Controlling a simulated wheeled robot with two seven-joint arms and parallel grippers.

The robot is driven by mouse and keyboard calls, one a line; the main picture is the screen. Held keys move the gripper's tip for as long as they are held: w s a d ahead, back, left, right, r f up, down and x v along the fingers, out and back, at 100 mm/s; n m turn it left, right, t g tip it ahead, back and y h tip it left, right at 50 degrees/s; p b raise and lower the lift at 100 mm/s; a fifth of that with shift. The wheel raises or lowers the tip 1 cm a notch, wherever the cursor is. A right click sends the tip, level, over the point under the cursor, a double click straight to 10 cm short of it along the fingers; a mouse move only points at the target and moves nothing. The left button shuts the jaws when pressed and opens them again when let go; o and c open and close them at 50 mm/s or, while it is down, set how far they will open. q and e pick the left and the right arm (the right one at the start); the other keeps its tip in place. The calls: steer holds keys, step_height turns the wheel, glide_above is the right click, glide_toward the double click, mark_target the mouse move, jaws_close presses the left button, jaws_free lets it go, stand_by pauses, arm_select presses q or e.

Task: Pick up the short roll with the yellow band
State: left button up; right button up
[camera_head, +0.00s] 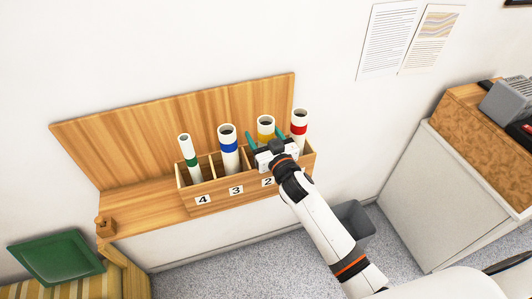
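The roll with the yellow band (265,130) is a white tube standing in the wooden rack (222,200), in the compartment above label 2. Its open top shows; its lower part is hidden by my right gripper and the rack. My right gripper (265,136) reaches in from the lower right, with one green finger on each side of this roll. The fingers are spread, and the roll stands between them in its compartment. I cannot tell whether either finger touches it. My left gripper is not in view.
Rolls with a green band (188,152), a blue band (228,147) and a red band (299,125) stand in the same rack. The red-banded one is close beside my right finger. A wooden back panel (180,120) rises behind. A grey bin (354,220) stands below.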

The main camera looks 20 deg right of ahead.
steer(key=shift+c, duration=0.4)
steer(key=c, duration=1.3)
steer(key=shift+r, duration=0.1)
